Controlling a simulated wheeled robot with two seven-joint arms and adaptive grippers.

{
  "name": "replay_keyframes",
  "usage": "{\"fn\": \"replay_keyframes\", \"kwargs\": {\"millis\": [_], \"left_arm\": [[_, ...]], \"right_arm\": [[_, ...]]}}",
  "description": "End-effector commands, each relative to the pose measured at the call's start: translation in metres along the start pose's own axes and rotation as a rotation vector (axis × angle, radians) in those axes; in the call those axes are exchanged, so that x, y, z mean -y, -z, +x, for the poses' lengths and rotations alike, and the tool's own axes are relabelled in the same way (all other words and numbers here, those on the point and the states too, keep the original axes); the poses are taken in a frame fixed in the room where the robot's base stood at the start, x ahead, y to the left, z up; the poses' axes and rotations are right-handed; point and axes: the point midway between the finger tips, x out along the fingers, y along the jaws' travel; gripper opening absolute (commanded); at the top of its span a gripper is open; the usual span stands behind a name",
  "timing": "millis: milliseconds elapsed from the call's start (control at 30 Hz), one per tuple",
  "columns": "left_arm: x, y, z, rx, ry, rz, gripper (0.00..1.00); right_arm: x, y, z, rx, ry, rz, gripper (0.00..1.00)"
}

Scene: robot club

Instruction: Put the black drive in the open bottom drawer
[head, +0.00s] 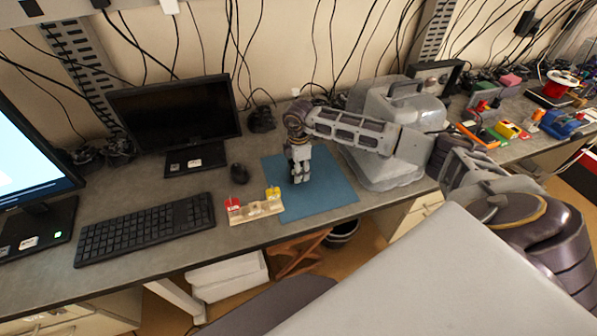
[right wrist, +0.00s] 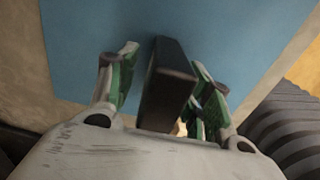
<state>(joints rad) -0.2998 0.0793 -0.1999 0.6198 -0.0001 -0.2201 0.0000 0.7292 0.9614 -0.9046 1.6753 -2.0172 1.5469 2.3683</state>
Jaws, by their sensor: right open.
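The black drive (right wrist: 167,88) shows in the right wrist view as a dark, narrow block above the blue mat (right wrist: 85,40). It is between the two green-lined fingers of my right gripper (right wrist: 164,68), with a visible gap at the left finger. In the head view my right gripper (head: 299,178) points down over the blue mat (head: 335,190) on the desk. The gripper is open and hides most of the drive there. I cannot pick out an open bottom drawer; a drawer front (head: 425,204) shows under the desk at right. My left gripper is not in view.
A wooden board with red and yellow parts (head: 256,209) lies at the mat's left edge. A big grey machine with a handle (head: 405,105) stands right of the mat. White boxes (head: 228,276) are under the desk.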

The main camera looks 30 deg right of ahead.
Motion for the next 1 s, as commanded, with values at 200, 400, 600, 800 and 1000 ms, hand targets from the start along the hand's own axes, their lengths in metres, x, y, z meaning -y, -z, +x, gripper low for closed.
{"fn": "replay_keyframes", "kwargs": {"millis": [200, 400, 600, 800, 1000], "left_arm": [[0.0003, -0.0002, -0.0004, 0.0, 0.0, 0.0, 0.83], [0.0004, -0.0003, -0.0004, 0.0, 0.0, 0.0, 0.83], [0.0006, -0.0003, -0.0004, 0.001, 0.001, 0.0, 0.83], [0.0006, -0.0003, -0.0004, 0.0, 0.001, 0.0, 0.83], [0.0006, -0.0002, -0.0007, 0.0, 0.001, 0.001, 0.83]], "right_arm": [[0.0, 0.0001, -0.0005, 0.0, 0.0, 0.0, 0.5], [0.0, 0.0, -0.0006, 0.0, 0.0, 0.0, 0.37], [0.0, 0.0, -0.0006, 0.0, 0.0, 0.0, 0.11], [-0.0003, 0.0, -0.0011, 0.0, -0.001, 0.0, 0.0], [-0.0003, 0.0, -0.0014, 0.0, -0.001, 0.0, 0.0]]}}
